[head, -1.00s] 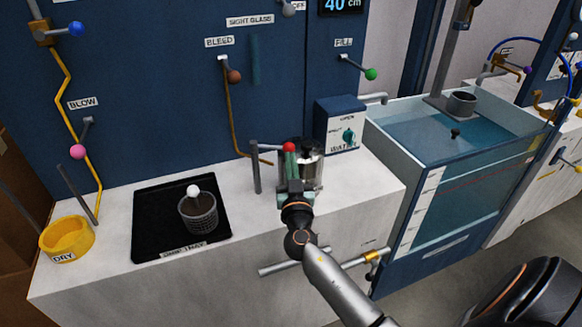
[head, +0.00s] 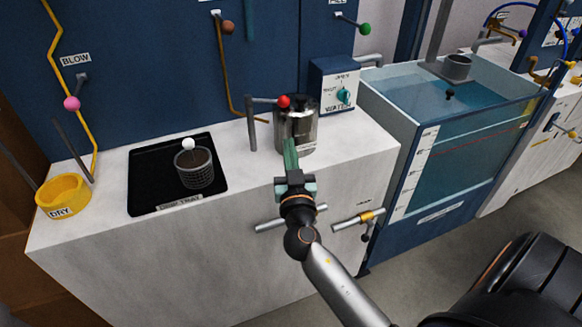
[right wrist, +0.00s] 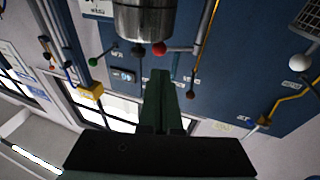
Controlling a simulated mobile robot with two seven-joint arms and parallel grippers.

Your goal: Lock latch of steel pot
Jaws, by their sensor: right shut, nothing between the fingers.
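The steel pot (head: 305,128) is a shiny cylinder standing on the white counter (head: 347,163) near its back right. A grey lever with a red ball (head: 284,101) reaches across from a short post (head: 251,132) to the pot's upper left side. My right gripper (head: 291,150) is shut and empty, its green fingers below the red ball and in front of the pot. In the right wrist view, the fingers (right wrist: 161,95) point toward the pot (right wrist: 146,22), with the red ball (right wrist: 160,48) just beyond their tips. My left gripper is out of view.
A black tray (head: 150,185) with a mesh basket (head: 195,168) and a yellow DRY bowl (head: 62,197) stand to the left. A control box (head: 333,85) is behind the pot. A water tank (head: 430,150) is at the right.

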